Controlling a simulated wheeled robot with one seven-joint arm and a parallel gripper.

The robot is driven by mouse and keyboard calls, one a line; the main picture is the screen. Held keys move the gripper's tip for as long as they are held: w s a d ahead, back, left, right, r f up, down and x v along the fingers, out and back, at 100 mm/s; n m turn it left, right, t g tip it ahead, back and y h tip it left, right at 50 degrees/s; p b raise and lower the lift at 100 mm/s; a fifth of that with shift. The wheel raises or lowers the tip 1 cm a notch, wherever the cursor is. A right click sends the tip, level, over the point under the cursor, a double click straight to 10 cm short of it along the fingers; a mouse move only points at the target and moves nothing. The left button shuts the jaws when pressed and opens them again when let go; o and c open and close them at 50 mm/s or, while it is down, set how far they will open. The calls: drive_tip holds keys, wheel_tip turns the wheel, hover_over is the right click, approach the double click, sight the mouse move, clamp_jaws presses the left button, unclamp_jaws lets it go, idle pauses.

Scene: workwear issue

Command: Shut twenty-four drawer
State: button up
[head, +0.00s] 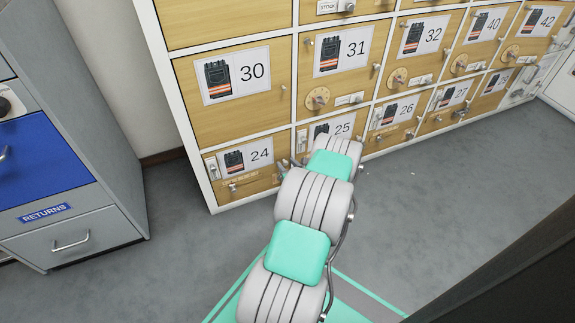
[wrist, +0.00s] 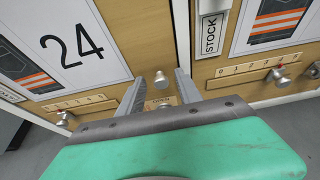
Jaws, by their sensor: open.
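Drawer twenty-four (head: 232,187) is a wood-coloured front in the bottom row at the left end of the locker bank, with a white "24" label and a vest picture. In the wrist view its front (wrist: 120,22) fills the left half. A small round metal knob (wrist: 161,79) is near its right edge. My gripper (wrist: 161,75) is open, its two grey fingers pointing at the front, one on each side of the knob. I cannot tell whether they touch it. I cannot tell from these views whether the drawer stands slightly out. My arm partly hides the area right of it.
Drawer 25 (head: 345,129) is directly to the right, partly behind my arm. Drawer 30 (head: 232,118) is above. A grey cabinet with a blue front and a "RETURNS" label (head: 45,212) stands at the left. The grey floor (head: 180,240) between them is clear.

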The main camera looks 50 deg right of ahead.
drive_tip(key=shift+s, duration=0.1)
drive_tip(key=p+v, duration=0.3)
drive_tip(key=v, duration=0.4)
drive_tip(key=shift+s+a+r, duration=0.15)
drive_tip(key=shift+s+a, duration=0.05)
drive_tip(key=shift+s, duration=0.1)
